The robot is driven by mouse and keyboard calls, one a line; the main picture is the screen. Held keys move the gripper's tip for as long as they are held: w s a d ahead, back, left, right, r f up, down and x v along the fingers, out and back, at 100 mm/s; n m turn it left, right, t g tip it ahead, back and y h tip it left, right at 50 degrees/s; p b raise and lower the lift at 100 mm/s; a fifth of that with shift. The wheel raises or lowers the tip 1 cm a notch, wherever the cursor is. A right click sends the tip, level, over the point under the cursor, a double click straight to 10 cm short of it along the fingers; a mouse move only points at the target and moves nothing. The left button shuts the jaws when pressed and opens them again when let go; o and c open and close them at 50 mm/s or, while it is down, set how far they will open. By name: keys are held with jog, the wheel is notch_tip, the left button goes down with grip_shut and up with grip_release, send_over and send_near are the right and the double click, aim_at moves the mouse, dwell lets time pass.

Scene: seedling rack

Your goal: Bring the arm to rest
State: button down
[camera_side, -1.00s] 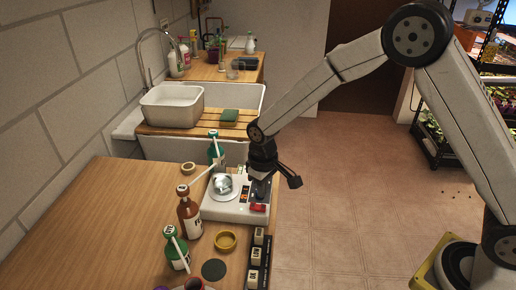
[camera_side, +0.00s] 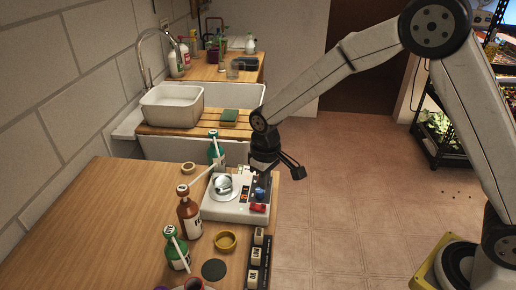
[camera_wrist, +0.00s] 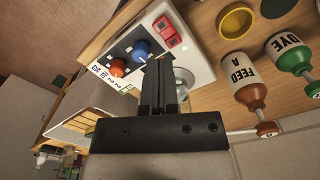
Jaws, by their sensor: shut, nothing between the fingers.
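My gripper (camera_side: 262,180) is shut and empty, pointing down just above the right part of a white stirrer-like device (camera_side: 225,211) on the wooden bench. In the wrist view its closed fingers (camera_wrist: 160,65) reach over the device (camera_wrist: 195,55). A blue knob (camera_wrist: 141,49) lies close beside the fingertips in that view, with an orange knob (camera_wrist: 117,67) and a red switch (camera_wrist: 167,30) nearby. In the side view the blue knob (camera_side: 260,193) shows just below the gripper, apparently apart from it. The fingers partly hide a round metallic vessel (camera_wrist: 183,78) on the device.
A brown bottle (camera_side: 189,219), a green bottle (camera_side: 176,250) and another green bottle (camera_side: 215,150) stand around the device. A yellow dish (camera_side: 225,240) and a dark disc (camera_side: 214,270) lie in front. The sink (camera_side: 232,96) is behind. Open floor (camera_side: 350,200) lies right of the bench.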

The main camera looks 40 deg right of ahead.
jog(key=s+d+r+m+t, duration=0.1)
jog(key=s+d, duration=0.4)
jog(key=s, duration=0.3)
jog(key=s+d+r+m+t, duration=0.1)
jog(key=s+d+r+m, duration=0.1)
jog(key=s+d, duration=0.3)
jog(key=s, duration=0.3)
jog(key=shift+s+d+r+t, duration=0.3)
jog(key=shift+s, duration=0.05)
